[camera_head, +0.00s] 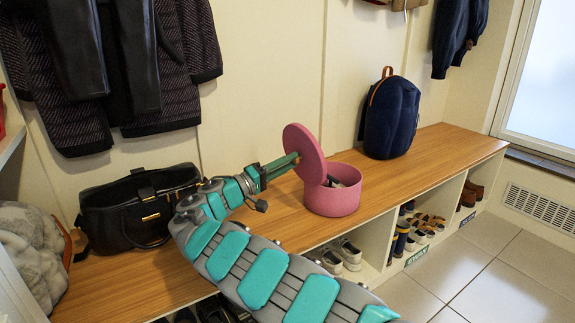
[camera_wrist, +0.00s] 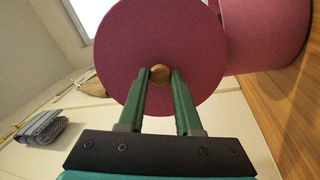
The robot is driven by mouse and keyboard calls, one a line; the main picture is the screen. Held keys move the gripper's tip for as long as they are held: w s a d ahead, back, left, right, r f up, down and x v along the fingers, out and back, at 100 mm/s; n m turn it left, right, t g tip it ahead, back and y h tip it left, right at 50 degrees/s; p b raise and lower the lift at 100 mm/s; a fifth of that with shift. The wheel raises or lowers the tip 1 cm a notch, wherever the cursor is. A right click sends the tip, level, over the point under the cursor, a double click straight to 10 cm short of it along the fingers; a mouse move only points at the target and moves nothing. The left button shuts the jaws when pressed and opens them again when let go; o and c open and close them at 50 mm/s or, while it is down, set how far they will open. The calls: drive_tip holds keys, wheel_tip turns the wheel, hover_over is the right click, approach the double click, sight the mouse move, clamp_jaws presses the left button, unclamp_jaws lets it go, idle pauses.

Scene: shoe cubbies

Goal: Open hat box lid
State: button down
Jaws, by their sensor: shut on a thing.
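The pink round hat box (camera_head: 333,196) stands on the wooden bench top, its mouth uncovered with something dark and light inside. Its pink lid (camera_head: 303,151) is off the opening, tilted nearly upright at the box's left side. My gripper (camera_head: 294,158) is shut on the lid's knob. In the wrist view my gripper (camera_wrist: 161,75) has its two green fingers on either side of the round tan knob (camera_wrist: 160,74) at the middle of the lid (camera_wrist: 125,45). The hat box (camera_wrist: 262,35) shows at the upper right there; whether the lid touches its rim I cannot tell.
A navy backpack (camera_head: 390,115) stands on the bench right of the box. A black handbag (camera_head: 138,208) is on the left. Coats (camera_head: 110,65) hang above. Shoes (camera_head: 425,222) fill cubbies under the bench (camera_head: 436,151). Bench space beyond the backpack is clear.

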drive_tip(key=c, duration=0.6)
unclamp_jaws()
drive_tip(key=v, duration=0.7)
drive_tip(key=shift+s+a+f, duration=0.1)
drive_tip(key=shift+s+a, duration=0.1)
drive_tip(key=shift+a, duration=0.05)
drive_tip(key=shift+s, duration=0.1)
